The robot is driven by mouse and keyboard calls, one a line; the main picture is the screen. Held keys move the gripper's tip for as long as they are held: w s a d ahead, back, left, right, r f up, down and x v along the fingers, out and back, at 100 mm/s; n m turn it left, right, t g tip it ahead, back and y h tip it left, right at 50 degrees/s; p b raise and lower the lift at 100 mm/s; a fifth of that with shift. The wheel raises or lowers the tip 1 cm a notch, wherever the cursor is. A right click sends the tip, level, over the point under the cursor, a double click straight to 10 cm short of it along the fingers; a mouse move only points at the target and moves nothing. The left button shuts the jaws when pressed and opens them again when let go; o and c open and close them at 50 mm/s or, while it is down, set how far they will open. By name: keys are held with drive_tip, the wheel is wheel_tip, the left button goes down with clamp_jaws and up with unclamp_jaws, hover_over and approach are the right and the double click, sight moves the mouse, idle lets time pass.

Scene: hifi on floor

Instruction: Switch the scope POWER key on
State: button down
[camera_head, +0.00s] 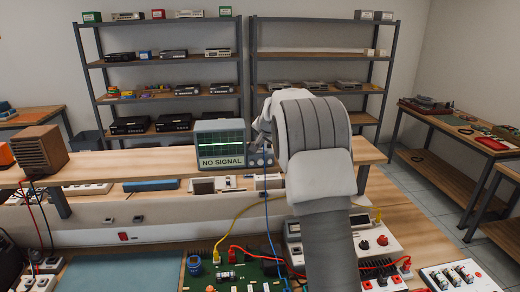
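The scope (220,143) is a grey box on the raised wooden shelf, left of the middle of the head view. Its dark screen shows a green trace, with a "NO SIGNAL" label below. Small knobs or connectors show at its lower right, beside my arm. I cannot make out the POWER key; it may be too small or hidden. My arm rises in front and bends away from the camera. Part of my gripper (262,129) shows just right of the screen, close to the scope. Its fingertips are hidden or too small to tell, and I cannot tell whether it touches.
A brown speaker box (40,150) stands at the shelf's left end. A green circuit board (245,277) with red, yellow and blue leads lies on the bench below. A meter (372,243) sits right of my arm. The raised shelf (130,167) has bare wood left of the scope.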

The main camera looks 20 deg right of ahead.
wheel_tip(320, 180, up, 6)
drive_tip(key=p, duration=0.4)
idle(0.3)
drive_tip(key=s+a+r+n+g+b, duration=0.15)
drive_tip(key=s+a, duration=0.25)
drive_tip(key=s, duration=0.4)
drive_tip(key=s+a+r+n+y, duration=0.1)
drive_tip(key=s+a+r+n, duration=0.15)
drive_tip(key=s, duration=0.55)
drive_tip(key=s+a+r+n+b, duration=0.1)
drive_tip(key=s+a+r, duration=0.25)
drive_tip(key=s, duration=0.45)
drive_tip(key=s+a+f+n, duration=0.1)
drive_tip(key=s+f, duration=0.2)
drive_tip(key=s, duration=0.5)
drive_tip(key=s+a+f+n+g+b, duration=0.1)
drive_tip(key=s+f, duration=0.3)
drive_tip(key=s, duration=0.5)
drive_tip(key=s+a+f+n+g+b, duration=0.1)
drive_tip(key=s+a+f+n, duration=0.2)
drive_tip(key=s, duration=0.5)
drive_tip(key=shift+s+f, duration=0.25)
drive_tip(key=shift+s, duration=0.1)
